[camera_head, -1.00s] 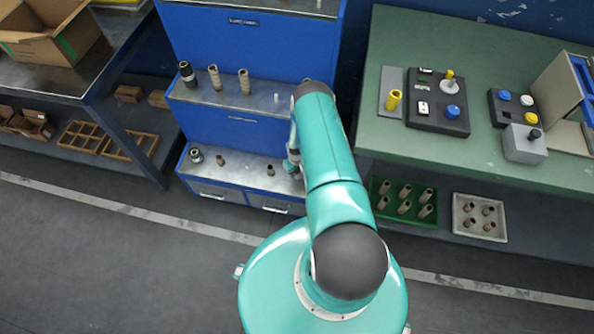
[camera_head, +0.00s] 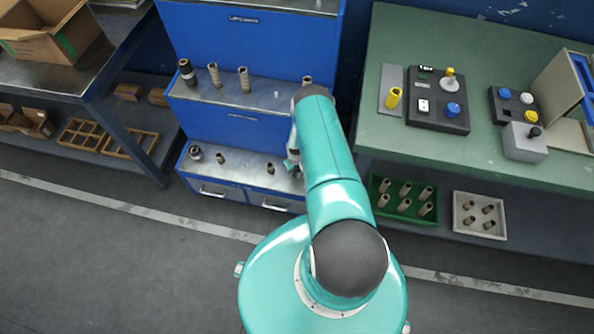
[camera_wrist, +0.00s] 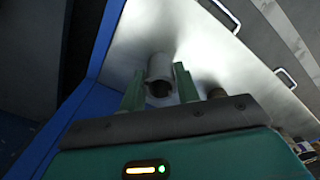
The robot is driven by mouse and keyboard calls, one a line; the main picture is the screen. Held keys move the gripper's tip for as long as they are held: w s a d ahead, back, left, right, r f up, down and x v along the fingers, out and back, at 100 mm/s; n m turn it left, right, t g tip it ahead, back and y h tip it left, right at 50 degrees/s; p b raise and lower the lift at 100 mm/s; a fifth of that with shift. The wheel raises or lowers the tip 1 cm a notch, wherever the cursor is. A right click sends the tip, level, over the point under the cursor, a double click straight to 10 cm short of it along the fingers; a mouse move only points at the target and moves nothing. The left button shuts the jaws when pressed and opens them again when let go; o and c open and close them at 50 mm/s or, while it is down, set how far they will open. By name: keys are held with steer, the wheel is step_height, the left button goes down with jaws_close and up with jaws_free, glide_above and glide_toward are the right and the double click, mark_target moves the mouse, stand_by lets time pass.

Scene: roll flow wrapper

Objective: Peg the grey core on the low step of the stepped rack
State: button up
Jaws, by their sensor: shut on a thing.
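The stepped rack (camera_head: 225,180) is blue with bare metal step tops, and its low step is at the front. My gripper (camera_wrist: 160,86) has two green fingers, shut on a pale grey hollow core (camera_wrist: 160,68) in the wrist view. The core's dark open end faces the camera, and the metal step top lies behind it. I cannot tell whether the core is on a peg. In the head view my gripper (camera_head: 291,166) is at the right end of the low step, partly hidden by my arm; the core is not clear there.
A dark-and-metal core (camera_head: 195,153) and short brown cores (camera_head: 221,158) (camera_head: 270,168) stand on the low step. Taller rolls (camera_head: 213,74) stand on the step above. A green bench (camera_head: 480,150) with trays of cores below is close on the right.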

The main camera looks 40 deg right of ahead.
steer(key=shift+f, duration=0.1)
steer(key=o, duration=1.6)
steer(key=shift+r, duration=4)
